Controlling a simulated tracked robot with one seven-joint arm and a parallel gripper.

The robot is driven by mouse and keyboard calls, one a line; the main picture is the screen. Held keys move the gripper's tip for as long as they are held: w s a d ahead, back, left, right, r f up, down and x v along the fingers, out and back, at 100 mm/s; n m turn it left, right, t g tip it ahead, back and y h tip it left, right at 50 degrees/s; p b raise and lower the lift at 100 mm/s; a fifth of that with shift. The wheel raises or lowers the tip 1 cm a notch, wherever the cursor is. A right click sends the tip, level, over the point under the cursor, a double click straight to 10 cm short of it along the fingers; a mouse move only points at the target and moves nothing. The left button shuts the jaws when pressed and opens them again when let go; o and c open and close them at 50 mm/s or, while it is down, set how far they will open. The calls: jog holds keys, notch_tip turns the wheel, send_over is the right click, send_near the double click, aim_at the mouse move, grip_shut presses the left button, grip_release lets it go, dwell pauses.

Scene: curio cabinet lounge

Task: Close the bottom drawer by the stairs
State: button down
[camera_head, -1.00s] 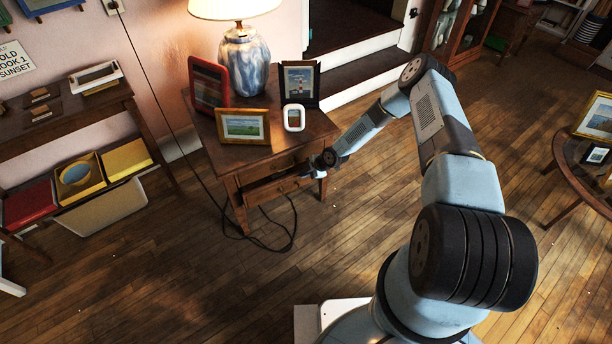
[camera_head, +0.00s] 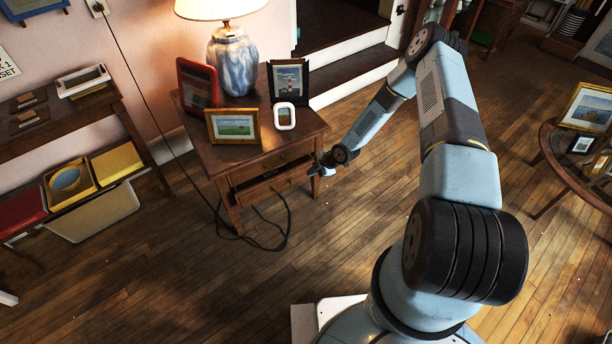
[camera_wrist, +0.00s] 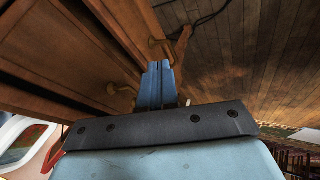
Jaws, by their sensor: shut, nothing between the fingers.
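The bottom drawer (camera_head: 272,188) of the small wooden side table by the stairs stands a little open, with a dark gap above its front. The upper drawer (camera_head: 270,166) looks shut. My gripper (camera_head: 318,167) is at the right end of the drawer fronts; I cannot tell whether it touches them. In the wrist view my gripper (camera_wrist: 157,75) is shut and empty, its fingertips beside the drawer fronts.
On the table top (camera_head: 245,158) stand a lamp (camera_head: 232,62), several picture frames and a small white-framed item (camera_head: 284,116). A black cord (camera_head: 268,240) lies on the floor below. Steps (camera_head: 350,80) rise behind. A round table (camera_head: 560,165) stands at right. The floor in front is open.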

jog(key=shift+d+r, duration=0.7)
jog(key=shift+r, duration=0.4)
jog(key=m+t, duration=1)
jog(key=m, duration=2.5)
send_near(307, 166)
jog(key=x, duration=0.4)
jog(key=shift+w+a+f, duration=0.15)
jog(key=shift+w+f, duration=0.1)
jog(key=shift+f, duration=0.05)
jog(key=shift+w+a, duration=0.35)
jog(key=shift+w, duration=0.45)
